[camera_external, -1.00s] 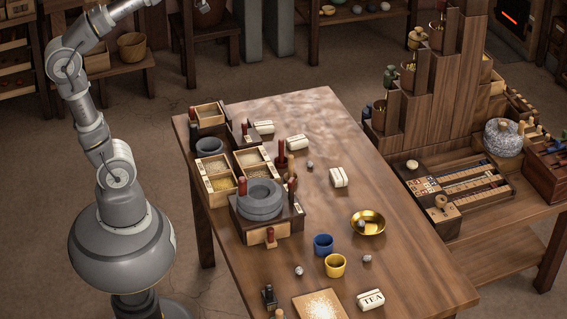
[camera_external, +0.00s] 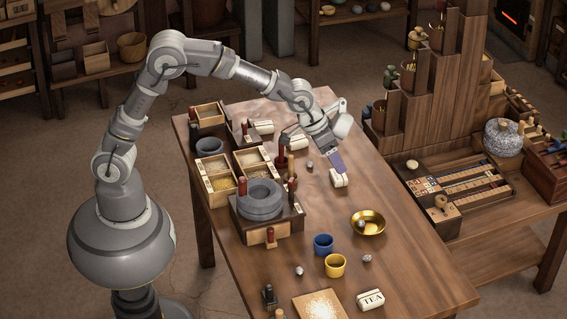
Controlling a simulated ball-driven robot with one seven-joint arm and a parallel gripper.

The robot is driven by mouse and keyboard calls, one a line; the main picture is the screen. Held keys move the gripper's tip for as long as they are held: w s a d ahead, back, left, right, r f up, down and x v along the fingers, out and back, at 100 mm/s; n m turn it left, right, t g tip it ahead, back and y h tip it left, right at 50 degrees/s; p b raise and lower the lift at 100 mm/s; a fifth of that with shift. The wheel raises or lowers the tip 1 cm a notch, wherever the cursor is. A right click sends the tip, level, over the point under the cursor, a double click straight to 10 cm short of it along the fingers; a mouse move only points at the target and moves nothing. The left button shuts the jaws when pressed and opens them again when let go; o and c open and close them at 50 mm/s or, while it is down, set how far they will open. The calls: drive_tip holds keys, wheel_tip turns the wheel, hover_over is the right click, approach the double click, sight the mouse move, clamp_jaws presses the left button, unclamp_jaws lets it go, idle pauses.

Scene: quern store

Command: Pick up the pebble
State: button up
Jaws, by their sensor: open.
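Several small grey pebbles lie about the table. One pebble (camera_external: 310,166) is near the middle, just left of my gripper. Another pebble (camera_external: 298,271) lies toward the front, and a third pebble (camera_external: 367,258) is right of the yellow cup (camera_external: 335,265). A further pebble (camera_external: 361,224) sits in the brass bowl (camera_external: 380,229). My gripper (camera_external: 339,170) points down over a white block (camera_external: 341,182) and partly covers it. It is open, and I see nothing held in it. I cannot tell its exact height above the block.
A quern (camera_external: 260,199) on a wooden stand and several divided boxes (camera_external: 221,188) fill the table's left side. A blue cup (camera_external: 323,244) stands near the yellow cup. The right rear tabletop is clear.

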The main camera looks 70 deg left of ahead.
drive_tip(key=s+d+f+g+y, duration=0.1)
drive_tip(key=s+d+f+g, duration=0.15)
drive_tip(key=f, duration=0.55)
drive_tip(key=s+d+f+g, duration=0.15)
drive_tip(key=s+f, duration=0.25)
drive_tip(key=f, duration=0.5)
drive_tip(key=y, duration=0.1)
hover_over(300, 269)
drive_tip(key=shift+g, duration=0.4)
wheel_tip(300, 269, down, 6)
drive_tip(key=shift+w+a+p, duration=0.1)
drive_tip(key=shift+w+p, duration=0.05)
drive_tip(key=shift+p, duration=0.2)
drive_tip(key=f, duration=0.2)
drive_tip(key=f+b, duration=0.1)
drive_tip(key=shift+s+f, duration=0.25)
drive_tip(key=shift+f, duration=0.05)
wheel_tip(300, 269, down, 5)
drive_tip(key=b, duration=0.3)
drive_tip(key=shift+r, duration=0.15)
drive_tip(key=c, duration=1.1)
